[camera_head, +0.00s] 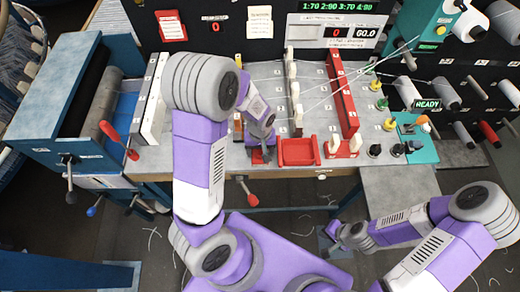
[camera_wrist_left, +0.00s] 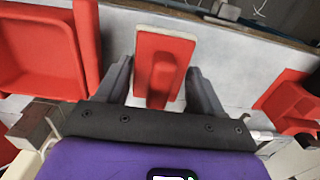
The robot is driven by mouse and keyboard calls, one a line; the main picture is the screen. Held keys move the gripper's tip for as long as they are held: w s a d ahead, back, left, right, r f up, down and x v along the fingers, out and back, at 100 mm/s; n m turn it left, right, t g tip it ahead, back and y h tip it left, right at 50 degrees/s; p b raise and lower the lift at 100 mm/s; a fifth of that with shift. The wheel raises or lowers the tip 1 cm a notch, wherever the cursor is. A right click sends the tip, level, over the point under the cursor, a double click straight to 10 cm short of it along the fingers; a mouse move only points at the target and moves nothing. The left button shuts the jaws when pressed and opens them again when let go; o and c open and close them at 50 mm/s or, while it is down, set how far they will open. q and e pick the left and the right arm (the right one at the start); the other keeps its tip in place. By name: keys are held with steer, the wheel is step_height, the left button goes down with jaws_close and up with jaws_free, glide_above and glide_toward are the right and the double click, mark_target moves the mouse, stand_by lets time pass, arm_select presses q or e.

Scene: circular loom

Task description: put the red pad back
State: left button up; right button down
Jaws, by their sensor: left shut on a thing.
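The red pad (camera_wrist_left: 164,58), with a pale edge, is between the fingers of my left gripper (camera_wrist_left: 162,88) in the left wrist view. The gripper is shut on it, above or at the grey table surface; whether the pad touches the surface is unclear. In the head view my left gripper (camera_head: 262,148) is at the front of the table, just left of a red tray (camera_head: 298,160), and mostly hides the pad. My right gripper (camera_head: 334,236) hangs low in front of the table, away from the loom; its fingers are too small to read.
The red tray also shows in the left wrist view (camera_wrist_left: 40,88), close to the left finger. Another red piece (camera_wrist_left: 292,104) lies right of the gripper. A long red bar (camera_head: 343,95) and pale rails stand behind. A teal panel (camera_head: 415,148) is at the right.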

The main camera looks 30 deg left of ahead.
arm_select(q)
steer(key=shift+f, duration=0.1)
steer(key=o, duration=0.7)
step_height(320, 180, up, 12)
steer(key=shift+r+p, duration=0.15)
steer(key=shift+p, duration=0.85)
